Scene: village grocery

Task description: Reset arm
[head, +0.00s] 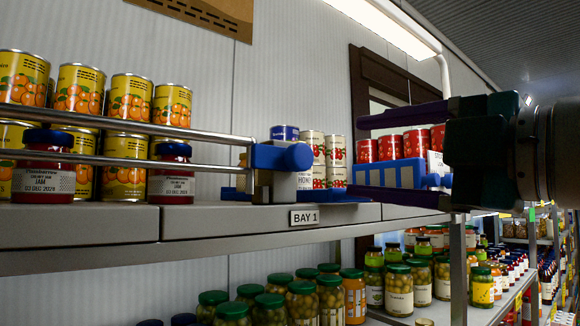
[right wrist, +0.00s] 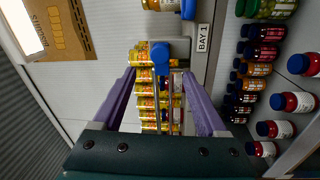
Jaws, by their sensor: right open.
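My right gripper (head: 355,157) reaches in from the right in the head view, its dark purple fingers spread one above the other in front of the upper shelf. It is open, and nothing shows held between the fingers. Red-labelled cans (head: 390,147) and a blue holder (head: 388,175) show behind the gap. In the right wrist view the open right gripper (right wrist: 157,76) has a purple finger on each side, with yellow cans (right wrist: 147,100) showing beyond the gap. My left gripper is in neither view.
The upper shelf (head: 235,219) bears yellow cans (head: 79,88), jam jars (head: 171,172) and a metal rail (head: 130,128) ending at a blue-topped bracket (head: 283,158). A BAY 1 label (head: 304,217) is on its front edge. Green-lidded jars (head: 332,297) stand below.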

